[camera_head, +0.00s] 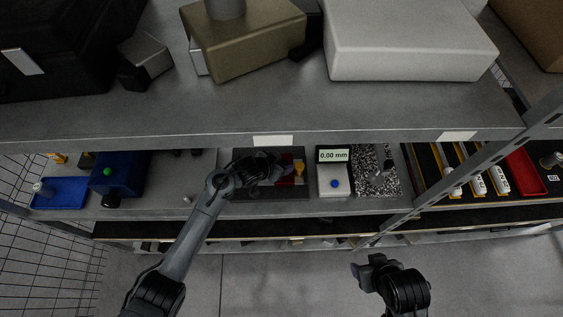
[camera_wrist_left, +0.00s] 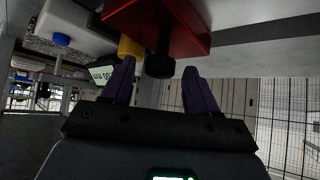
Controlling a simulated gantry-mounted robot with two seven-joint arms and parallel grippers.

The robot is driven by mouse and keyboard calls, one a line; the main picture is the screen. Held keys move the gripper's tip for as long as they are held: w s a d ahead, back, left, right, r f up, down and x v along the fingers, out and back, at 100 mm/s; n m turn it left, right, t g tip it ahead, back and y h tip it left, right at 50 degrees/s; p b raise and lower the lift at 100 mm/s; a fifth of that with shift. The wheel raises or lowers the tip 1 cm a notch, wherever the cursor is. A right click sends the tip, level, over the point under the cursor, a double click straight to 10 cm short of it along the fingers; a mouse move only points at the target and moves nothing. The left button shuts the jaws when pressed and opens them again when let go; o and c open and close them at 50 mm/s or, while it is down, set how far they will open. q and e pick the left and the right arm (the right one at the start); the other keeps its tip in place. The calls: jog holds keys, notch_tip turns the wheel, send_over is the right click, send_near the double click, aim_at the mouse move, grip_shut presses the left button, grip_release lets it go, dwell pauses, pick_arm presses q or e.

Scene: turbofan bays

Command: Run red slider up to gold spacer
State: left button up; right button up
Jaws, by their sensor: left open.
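The red slider (camera_wrist_left: 185,24) is a red block with a black knob (camera_wrist_left: 160,64) in the left wrist view. In the head view the red slider (camera_head: 287,180) is partly hidden by my gripper. The gold spacer (camera_wrist_left: 128,48) shows just left of the knob, close to the red block; it also shows in the head view (camera_head: 299,167). My left gripper (camera_wrist_left: 160,80) is open, with its purple fingertips on either side of the knob; whether they touch it I cannot tell. My right gripper (camera_head: 358,270) hangs in front of the shelf, away from the slider.
A white gauge with a blue button (camera_head: 335,183) and a display reading 0.00 mm (camera_head: 333,156) stands right of the spacer, beside a speckled plate (camera_head: 377,170). The upper shelf (camera_head: 230,115) overhangs the bay. A blue tray (camera_head: 60,193) sits far left, a red tray (camera_head: 525,172) far right.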

pick_arm(q)
jog(key=shift+s+r, duration=0.1)
jog(key=p+v, duration=0.1)
jog(key=v, duration=0.9)
jog(key=shift+s+a, duration=0.2)
jog(key=shift+a, duration=0.05)
jog(key=shift+r, duration=0.15)
jog(key=s+f+n+g+p, duration=0.1)
jog(key=s+f+p, duration=0.15)
jog(key=s, duration=0.55)
jog(key=s+f+n+g+p, duration=0.15)
jog(key=s+f, duration=0.25)
jog(key=s, duration=0.4)
jog(key=s+a+r+n+y+p, duration=0.1)
jog(key=s+a+r+n+y, duration=0.1)
jog(key=s+a+r, duration=0.3)
jog(key=s+a+r+n+y+p, duration=0.2)
jog(key=s+a+r, duration=0.4)
jog(key=a, duration=0.5)
notch_tip(320, 180, up, 2)
jog(key=shift+s+r+y, duration=0.2)
jog(key=shift+r+y, duration=0.05)
jog(key=shift+y, duration=0.65)
